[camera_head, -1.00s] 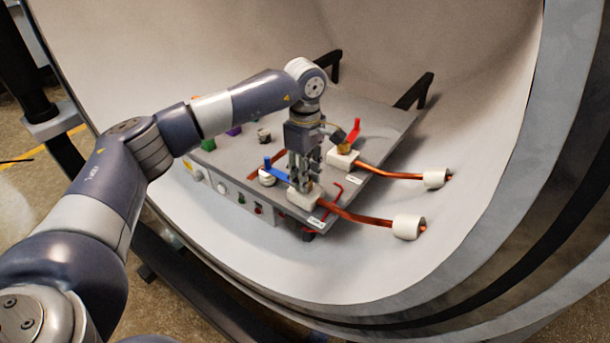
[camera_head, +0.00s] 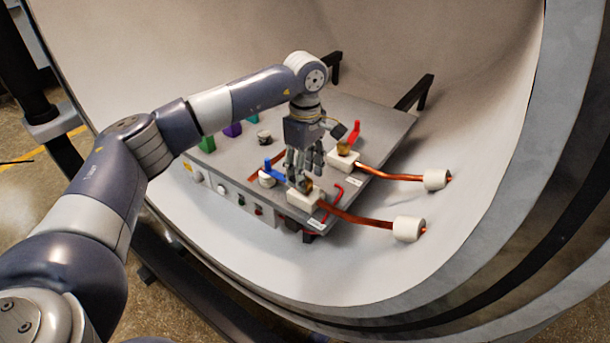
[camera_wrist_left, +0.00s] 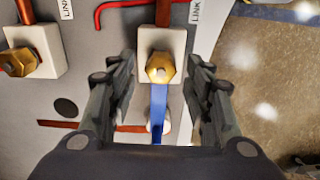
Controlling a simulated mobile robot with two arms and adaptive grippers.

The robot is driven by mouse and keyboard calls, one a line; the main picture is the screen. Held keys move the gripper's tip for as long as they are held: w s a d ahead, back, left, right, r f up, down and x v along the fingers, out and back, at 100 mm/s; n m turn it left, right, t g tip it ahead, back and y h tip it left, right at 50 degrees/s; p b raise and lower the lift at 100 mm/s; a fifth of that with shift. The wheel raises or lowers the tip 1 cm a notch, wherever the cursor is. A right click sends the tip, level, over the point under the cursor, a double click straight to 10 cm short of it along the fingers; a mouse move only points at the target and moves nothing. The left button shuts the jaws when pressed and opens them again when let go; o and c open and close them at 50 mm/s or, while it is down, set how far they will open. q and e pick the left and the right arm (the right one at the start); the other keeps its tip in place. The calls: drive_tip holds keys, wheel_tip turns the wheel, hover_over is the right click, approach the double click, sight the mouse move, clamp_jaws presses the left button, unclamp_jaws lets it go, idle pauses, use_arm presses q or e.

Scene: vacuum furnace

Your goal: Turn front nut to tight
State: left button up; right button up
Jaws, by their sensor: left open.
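The front nut is a brass hex nut on a white block; in the left wrist view the nut (camera_wrist_left: 160,67) sits centred between my open fingers, with the white block (camera_wrist_left: 148,42) under it. In the head view the front block (camera_head: 304,199) is at the near right edge of the panel, and the nut is partly hidden by my fingers. A blue lever (camera_wrist_left: 158,108) runs from the nut toward my palm; its raised end (camera_head: 272,165) shows left of the gripper. My left gripper (camera_head: 300,182) points down over the nut, open and empty. My right gripper is out of view.
A second brass nut (camera_head: 344,148) with a red lever (camera_head: 354,131) sits on a white block behind. Copper rods (camera_head: 355,216) run right to white cylinders (camera_head: 408,228). The panel (camera_head: 230,163) lies inside the curved furnace wall (camera_head: 480,130). Green and purple parts stand at the left.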

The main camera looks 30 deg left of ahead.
use_arm(q)
wheel_tip(320, 180, up, 10)
drive_tip(key=shift+r, duration=0.25)
idle(0.6)
